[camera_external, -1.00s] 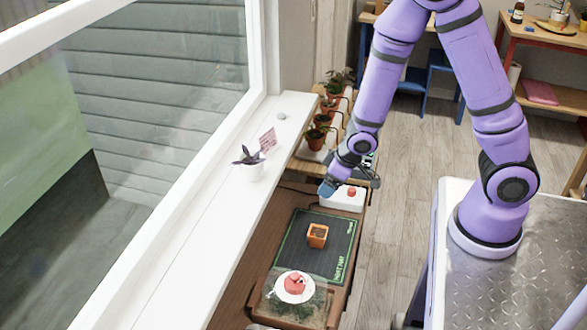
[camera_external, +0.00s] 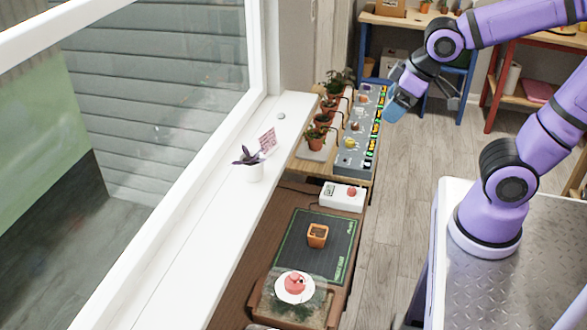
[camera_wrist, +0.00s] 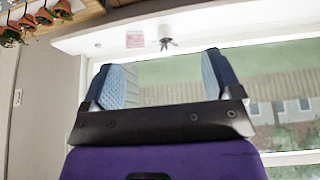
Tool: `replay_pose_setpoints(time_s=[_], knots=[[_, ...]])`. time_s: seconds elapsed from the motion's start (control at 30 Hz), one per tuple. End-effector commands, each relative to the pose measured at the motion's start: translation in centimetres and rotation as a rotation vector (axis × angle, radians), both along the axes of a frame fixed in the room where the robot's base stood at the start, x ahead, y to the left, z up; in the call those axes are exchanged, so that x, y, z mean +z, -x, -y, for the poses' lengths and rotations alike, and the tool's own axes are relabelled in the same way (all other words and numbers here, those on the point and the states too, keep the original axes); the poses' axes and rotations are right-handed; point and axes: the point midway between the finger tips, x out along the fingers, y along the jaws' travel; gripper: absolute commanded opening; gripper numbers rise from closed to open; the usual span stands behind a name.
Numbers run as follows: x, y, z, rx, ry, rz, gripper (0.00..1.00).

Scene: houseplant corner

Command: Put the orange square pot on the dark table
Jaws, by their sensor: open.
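The orange square pot (camera_external: 317,236) stands upright on a dark green mat (camera_external: 338,268) in the external view, with dark soil inside. The mat lies on a dark brown table (camera_external: 240,297) beside the window sill. My gripper (camera_external: 397,93) is raised well beyond and to the right of the pot, near the far end of the grey control strip. In the wrist view my gripper (camera_wrist: 164,78) has its two blue fingers wide apart with nothing between them. The orange pot is not in the wrist view.
A white box with a red button (camera_external: 342,196) sits beyond the mat. A white saucer (camera_external: 281,297) with a red item stands nearer. Several potted plants (camera_external: 314,140) line the grey strip (camera_external: 352,160). A white pot (camera_external: 254,172) and pink card (camera_external: 268,140) occupy the sill.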

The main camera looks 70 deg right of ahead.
Motion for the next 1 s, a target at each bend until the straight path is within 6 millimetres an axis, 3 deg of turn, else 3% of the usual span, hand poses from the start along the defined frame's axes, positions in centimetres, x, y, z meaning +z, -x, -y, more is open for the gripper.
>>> replay_pose_setpoints(time_s=[0.2, 0.37, 0.4, 1.0], knots=[[3.4, 5.4, -1.0, 0.023, -0.010, 0.013, 0.84], [4.4, 7.8, -1.5, 0.035, -0.015, 0.011, 0.84], [4.5, 8.1, -1.6, 0.038, -0.015, 0.010, 0.88], [4.5, 8.1, -1.7, 0.033, -0.029, -0.001, 0.88]])
